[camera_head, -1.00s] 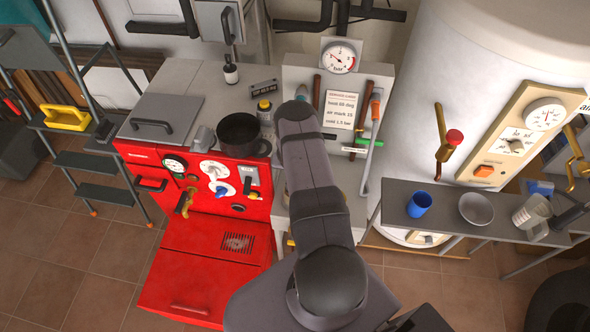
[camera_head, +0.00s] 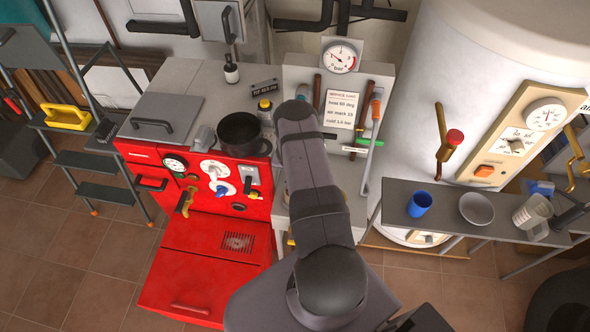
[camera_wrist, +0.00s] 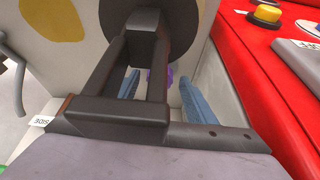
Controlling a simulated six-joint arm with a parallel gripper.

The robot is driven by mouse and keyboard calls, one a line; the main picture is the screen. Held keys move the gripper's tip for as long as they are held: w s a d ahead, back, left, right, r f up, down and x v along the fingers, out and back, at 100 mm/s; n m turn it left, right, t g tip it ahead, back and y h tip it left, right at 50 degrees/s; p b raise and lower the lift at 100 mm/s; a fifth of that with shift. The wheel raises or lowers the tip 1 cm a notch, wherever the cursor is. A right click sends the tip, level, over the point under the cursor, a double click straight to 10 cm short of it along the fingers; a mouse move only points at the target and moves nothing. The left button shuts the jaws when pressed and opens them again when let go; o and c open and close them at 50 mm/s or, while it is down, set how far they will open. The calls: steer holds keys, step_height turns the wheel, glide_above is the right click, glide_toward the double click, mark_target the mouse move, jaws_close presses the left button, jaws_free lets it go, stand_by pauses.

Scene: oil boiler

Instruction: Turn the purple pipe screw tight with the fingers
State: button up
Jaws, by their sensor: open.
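A small part of the purple pipe screw (camera_wrist: 169,77) shows in the wrist view, between and beyond the blue fingers of my gripper (camera_wrist: 160,88). The fingers are apart, one on each side of the purple part. I cannot tell whether either finger touches it. Most of the screw is hidden by my gripper's frame. In the head view my arm covers this area, and neither the screw nor the fingers can be seen.
The red boiler (camera_head: 210,195) with a dark pot (camera_head: 240,134) stands left of my arm. A panel with a pressure gauge (camera_head: 340,57) and hanging tools is behind it. At right, a shelf holds a blue cup (camera_head: 419,204) and a bowl (camera_head: 476,208).

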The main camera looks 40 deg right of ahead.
steer(key=shift+r, duration=0.1)
steer(key=b+v, duration=0.1)
steer(key=v, duration=0.6)
steer(key=shift+b, duration=0.35)
steer(key=s+a+r+n+y+b, duration=0.1)
steer(key=s+a+r+n+y, duration=0.1)
steer(key=a+r+n, duration=0.3)
steer(key=d+f+n+t+b, duration=0.1)
steer(key=d+f+b, duration=0.4)
steer(key=b, duration=1.7)
steer(key=shift+w+d+n, duration=0.4)
steer(key=shift+d+n, duration=0.2)
steer(key=shift+d, duration=0.4)
